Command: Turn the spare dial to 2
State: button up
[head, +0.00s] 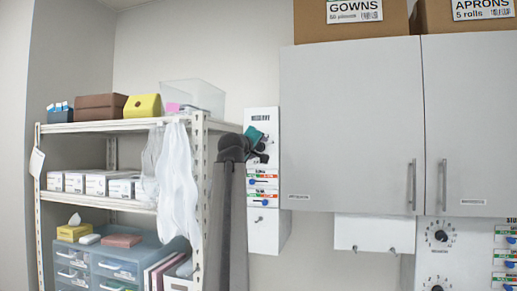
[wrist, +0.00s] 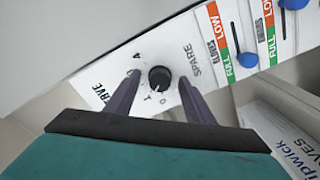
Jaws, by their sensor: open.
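The spare dial (wrist: 159,78) is a small round black knob on a white panel, with the word SPARE printed to its right. The figures 0, 1 and 4 show around it. A pale mark on the knob seems to point down toward the 1. My gripper (wrist: 160,82) is open, its two dark purple fingers on either side of the dial. I cannot tell if they touch it. In the head view my gripper (head: 259,146) is at the narrow white wall panel (head: 262,118), and the dial is hidden there.
Sliders with blue knobs (wrist: 247,60) sit beside the dial on the panel. A grey wall cabinet (head: 350,125) is close on the right, and a shelf rack with hanging white plastic (head: 176,172) on the left. Another dial panel (head: 455,255) is at lower right.

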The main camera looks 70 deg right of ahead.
jog(key=c, duration=1)
jog(key=shift+d+r, duration=0.1)
jog(key=shift+d, duration=0.05)
jog(key=shift+c, duration=0.3)
